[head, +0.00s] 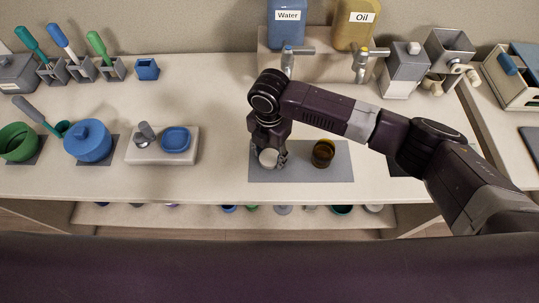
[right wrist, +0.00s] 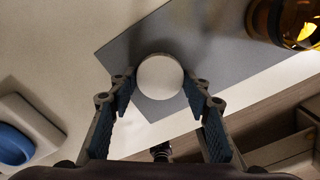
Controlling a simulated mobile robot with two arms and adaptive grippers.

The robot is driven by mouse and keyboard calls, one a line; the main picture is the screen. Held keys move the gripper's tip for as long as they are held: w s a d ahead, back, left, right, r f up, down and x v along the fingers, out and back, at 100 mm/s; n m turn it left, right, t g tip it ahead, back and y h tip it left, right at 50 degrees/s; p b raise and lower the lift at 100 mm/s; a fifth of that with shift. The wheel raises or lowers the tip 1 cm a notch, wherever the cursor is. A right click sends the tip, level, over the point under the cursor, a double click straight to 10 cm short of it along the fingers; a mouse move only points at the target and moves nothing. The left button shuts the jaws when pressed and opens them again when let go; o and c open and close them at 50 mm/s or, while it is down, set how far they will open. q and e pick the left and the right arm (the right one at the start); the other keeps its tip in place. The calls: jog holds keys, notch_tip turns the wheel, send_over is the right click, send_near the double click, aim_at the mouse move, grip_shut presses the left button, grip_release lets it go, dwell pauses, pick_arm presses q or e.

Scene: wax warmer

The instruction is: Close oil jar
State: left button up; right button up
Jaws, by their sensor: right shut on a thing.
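The oil jar (head: 323,153) is a small amber glass jar standing on the grey mat. Its top looks open and dark inside. In the right wrist view the jar (right wrist: 292,22) is cut off at the upper right corner. A round white lid (head: 268,158) is at the left part of the mat; it also shows in the right wrist view (right wrist: 160,76). My right gripper (head: 269,150) is shut on the lid, left of the jar and apart from it. I cannot tell whether the lid touches the mat. My left gripper is not in view.
The grey mat (head: 300,175) has bare room around the jar. Behind it stand Water (head: 287,32) and Oil (head: 353,33) dispensers with taps. A scale with a blue dish (head: 176,138) and a blue pot (head: 88,143) stand to the left. The table's front edge is close.

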aim_at(269, 157)
jog(key=shift+r, duration=0.1)
notch_tip(269, 157, up, 20)
jog(key=b, duration=0.4)
jog(key=shift+b, duration=0.35)
jog(key=s+d+f+m+b, duration=0.1)
jog(key=s+d+f+m, duration=0.2)
jog(key=d+m, duration=0.3)
jog(key=s+d+f+m+b, duration=0.2)
jog(key=d+m, duration=0.4)
jog(key=m, duration=0.7)
jog(key=s+d+f+m+b, duration=0.1)
jog(key=s+d+f+m, duration=0.2)
jog(key=m, duration=0.7)
jog(key=s+d, duration=0.2)
jog(key=d, duration=0.2)
jog(key=shift+f+b, duration=0.35)
